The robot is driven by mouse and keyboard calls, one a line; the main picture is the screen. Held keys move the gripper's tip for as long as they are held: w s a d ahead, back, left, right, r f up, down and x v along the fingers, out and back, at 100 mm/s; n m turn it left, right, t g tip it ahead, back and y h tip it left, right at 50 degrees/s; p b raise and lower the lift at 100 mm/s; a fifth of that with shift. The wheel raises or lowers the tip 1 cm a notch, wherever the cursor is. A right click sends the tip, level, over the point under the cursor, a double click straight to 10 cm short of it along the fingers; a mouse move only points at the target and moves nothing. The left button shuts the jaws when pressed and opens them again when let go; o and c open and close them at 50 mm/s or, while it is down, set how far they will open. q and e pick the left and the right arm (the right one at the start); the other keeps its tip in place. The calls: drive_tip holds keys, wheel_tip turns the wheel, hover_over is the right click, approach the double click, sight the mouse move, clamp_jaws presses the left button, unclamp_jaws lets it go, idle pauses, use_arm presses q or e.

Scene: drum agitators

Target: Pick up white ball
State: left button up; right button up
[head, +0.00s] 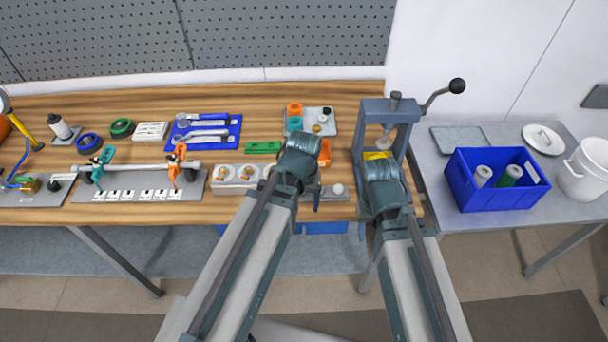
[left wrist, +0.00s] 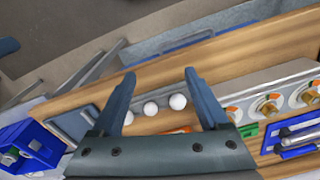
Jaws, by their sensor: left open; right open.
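Three white balls lie in a row near the front edge of the wooden bench in the left wrist view: a right ball (left wrist: 178,101), a middle ball (left wrist: 151,108) and a left ball (left wrist: 128,118), partly covered by a finger. In the head view one white ball (head: 338,189) shows, just right of my left gripper (head: 312,185); my left arm hides the others. My left gripper is open over the row, its two fingers (left wrist: 159,76) spread and holding nothing. My right gripper (head: 388,205) is in front of the press, its fingers mostly hidden by its arm.
A grey press (head: 396,105) with a lever stands behind my right gripper. A block with round fittings (head: 238,176) lies left of my left gripper, and a blue tool tray (head: 228,145) behind it. A blue crate (head: 535,190) stands on the right table.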

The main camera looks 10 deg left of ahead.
wheel_tip(320, 180, up, 8)
drive_tip(key=p, duration=0.5)
use_arm(q)
drive_tip(key=w+a+r+n, duration=0.2)
drive_tip(key=w+r+n, duration=0.2)
drive_tip(key=n, duration=0.7)
drive_tip(key=w+a+r+n, duration=0.2)
drive_tip(key=w+r+n, duration=0.25)
drive_tip(key=n, duration=0.55)
drive_tip(key=f+b, duration=0.5)
drive_tip(key=f, duration=0.1)
drive_tip(key=f+b, duration=0.3)
drive_tip(key=shift+w+d+f+b, duration=0.1)
drive_tip(key=shift+d+f+b, duration=0.2)
use_arm(e)
wheel_tip(320, 180, down, 9)
use_arm(q)
drive_tip(key=f+b, duration=0.5)
drive_tip(key=shift+w+d+f, duration=0.1)
drive_tip(key=shift+w, duration=0.25)
use_arm(e)
wheel_tip(320, 180, down, 5)
drive_tip(key=shift+f, duration=0.1)
